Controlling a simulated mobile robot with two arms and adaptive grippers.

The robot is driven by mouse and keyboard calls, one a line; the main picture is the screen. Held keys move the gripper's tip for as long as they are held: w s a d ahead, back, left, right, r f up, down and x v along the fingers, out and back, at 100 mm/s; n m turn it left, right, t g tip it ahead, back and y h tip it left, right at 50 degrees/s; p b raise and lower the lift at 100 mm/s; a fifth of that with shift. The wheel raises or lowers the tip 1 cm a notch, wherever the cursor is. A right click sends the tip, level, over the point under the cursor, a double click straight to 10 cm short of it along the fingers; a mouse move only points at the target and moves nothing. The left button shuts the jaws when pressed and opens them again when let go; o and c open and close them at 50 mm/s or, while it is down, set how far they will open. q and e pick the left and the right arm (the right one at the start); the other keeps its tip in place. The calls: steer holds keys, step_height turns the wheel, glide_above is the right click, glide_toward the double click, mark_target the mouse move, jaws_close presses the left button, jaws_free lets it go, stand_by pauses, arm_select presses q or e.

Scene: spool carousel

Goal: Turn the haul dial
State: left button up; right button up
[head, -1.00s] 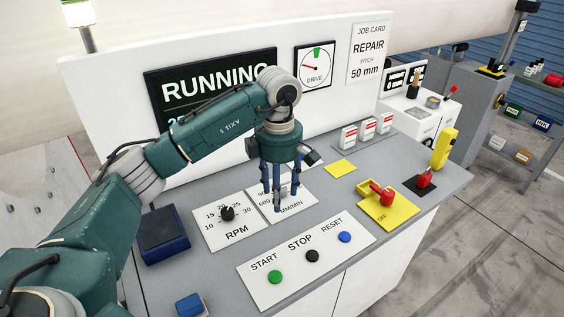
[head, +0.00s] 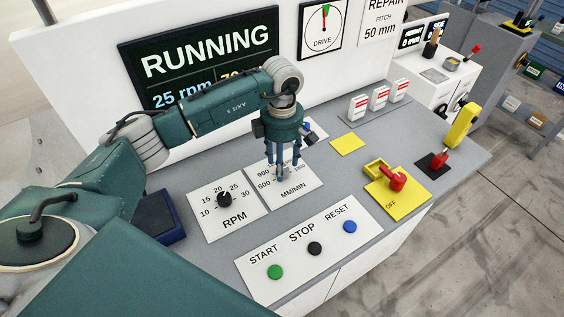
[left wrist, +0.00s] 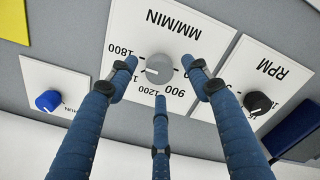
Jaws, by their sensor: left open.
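The haul dial (left wrist: 161,68) is a grey knob on the white MM/MIN card (left wrist: 133,28). In the left wrist view, 1800, 1200 and 900 can be read around it, and a pale mark on it faces left. My left gripper (head: 283,172) is open above this card. In the left wrist view, the three blue fingertips of my left gripper (left wrist: 161,78) are spread around the knob. I cannot tell whether they touch it. In the head view the fingers mostly hide the knob. My right gripper is not in view.
The black RPM knob (head: 224,199) is left of the MM/MIN card, and a blue knob (left wrist: 48,101) is on its other side. START (head: 275,272), STOP and RESET buttons are in front. The screen (head: 205,62) reads RUNNING, 25 rpm. A red-handled switch (head: 397,182) is at right.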

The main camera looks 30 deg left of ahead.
arm_select(q)
steer(key=shift+f, duration=1.1)
steer(key=c, duration=1.1)
steer(key=shift+c, duration=0.3)
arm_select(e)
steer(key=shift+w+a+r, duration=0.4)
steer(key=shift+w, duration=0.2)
